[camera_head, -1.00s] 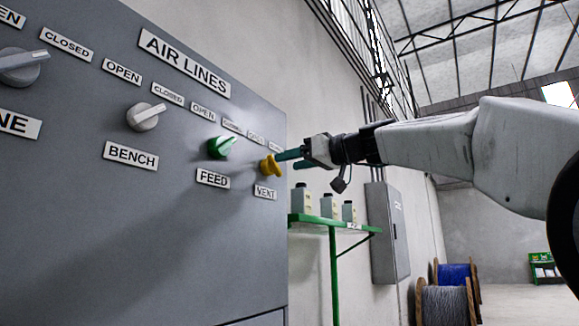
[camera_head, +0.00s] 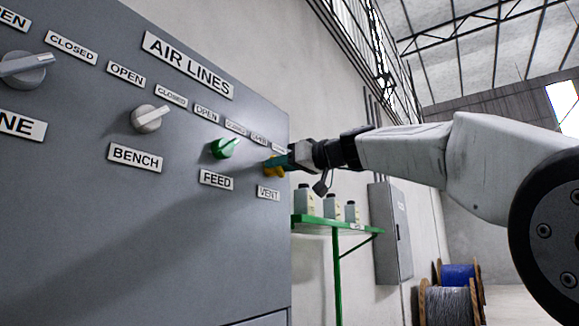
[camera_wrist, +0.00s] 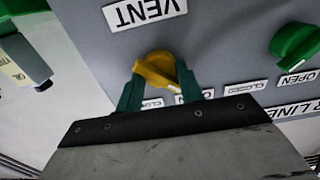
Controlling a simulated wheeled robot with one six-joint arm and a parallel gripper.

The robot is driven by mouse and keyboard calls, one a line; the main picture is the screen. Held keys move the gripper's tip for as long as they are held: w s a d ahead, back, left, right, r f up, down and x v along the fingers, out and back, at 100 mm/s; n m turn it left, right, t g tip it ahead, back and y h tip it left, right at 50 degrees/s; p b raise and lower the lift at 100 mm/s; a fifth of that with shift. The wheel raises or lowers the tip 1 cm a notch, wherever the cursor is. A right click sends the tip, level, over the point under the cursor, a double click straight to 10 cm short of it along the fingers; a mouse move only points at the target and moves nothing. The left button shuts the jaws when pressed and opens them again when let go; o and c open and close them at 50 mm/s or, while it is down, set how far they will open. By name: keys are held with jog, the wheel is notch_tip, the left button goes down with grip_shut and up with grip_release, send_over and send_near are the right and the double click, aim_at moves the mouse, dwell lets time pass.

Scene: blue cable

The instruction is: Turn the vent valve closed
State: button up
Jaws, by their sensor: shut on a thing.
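The vent valve is a yellow knob (camera_head: 274,170) at the right end of the grey AIR LINES panel (camera_head: 80,230), above the VENT label (camera_head: 268,193). My gripper (camera_head: 283,162) reaches it from the right, its green fingers shut on the knob. In the wrist view the picture is upside down; the yellow knob (camera_wrist: 160,72) sits between the two green fingertips (camera_wrist: 162,88). The knob's ridge slants there, down and to the right. The small OPEN and CLOSED plates by it are partly hidden by my gripper.
The green FEED knob (camera_head: 224,148) is just left of the vent knob, with the pale BENCH knob (camera_head: 150,118) farther left. A grey cabinet (camera_head: 390,235) hangs beyond.

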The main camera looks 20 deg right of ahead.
jog(key=shift+m, duration=0.4)
jog(key=shift+r+m, duration=0.15)
jog(key=shift+m, duration=8.35)
jog(key=shift+s, duration=0.1)
jog(key=o, duration=1)
